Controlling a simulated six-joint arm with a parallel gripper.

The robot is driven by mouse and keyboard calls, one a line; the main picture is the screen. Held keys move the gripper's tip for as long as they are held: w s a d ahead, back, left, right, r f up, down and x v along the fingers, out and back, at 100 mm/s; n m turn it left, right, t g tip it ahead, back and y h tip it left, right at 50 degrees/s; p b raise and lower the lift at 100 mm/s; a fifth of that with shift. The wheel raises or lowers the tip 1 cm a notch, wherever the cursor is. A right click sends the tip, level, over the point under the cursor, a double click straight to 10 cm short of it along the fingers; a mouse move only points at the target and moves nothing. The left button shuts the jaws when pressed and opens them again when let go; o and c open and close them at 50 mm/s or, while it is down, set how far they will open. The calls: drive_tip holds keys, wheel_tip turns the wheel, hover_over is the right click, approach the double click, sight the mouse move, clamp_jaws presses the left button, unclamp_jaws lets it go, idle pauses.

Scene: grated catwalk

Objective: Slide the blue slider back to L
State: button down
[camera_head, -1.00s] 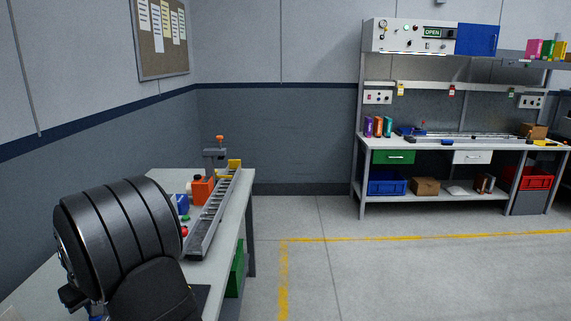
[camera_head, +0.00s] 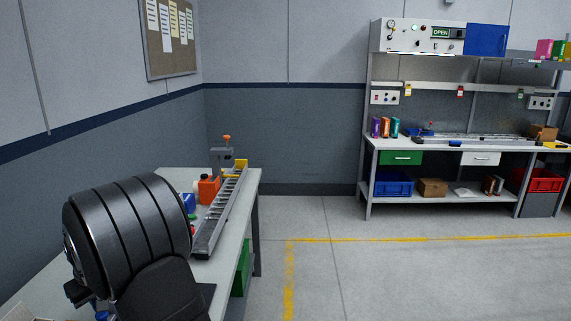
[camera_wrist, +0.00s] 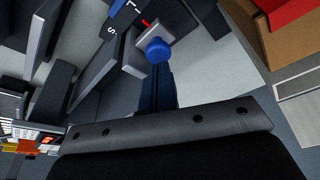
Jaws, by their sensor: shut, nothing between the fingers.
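The blue slider (camera_wrist: 158,50) shows in the wrist view as a round blue knob near the top centre, by a light grey plate. The letters L and S are printed on a dark surface up and left of the knob, and a short red mark lies by the plate. My gripper (camera_wrist: 158,72) is shut and empty, its dark fingers pointing up the picture with their tips close to the knob. I cannot tell whether they touch it. In the head view my arm hides the near bench, and neither the gripper nor the slider can be made out.
In the head view a grey slotted rail (camera_head: 219,212) runs along the left bench, with an orange container (camera_head: 208,190) beside it. A second workbench (camera_head: 445,145) stands at the back right. Clear floor lies between. In the wrist view a brown box (camera_wrist: 284,40) is at upper right.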

drive_tip(key=shift+r, duration=2.45)
drive_tip(key=shift+f, duration=0.15)
wheel_tip(320, 180, down, 6)
drive_tip(key=shift+r, duration=0.15)
drive_tip(key=shift+w, duration=0.2)
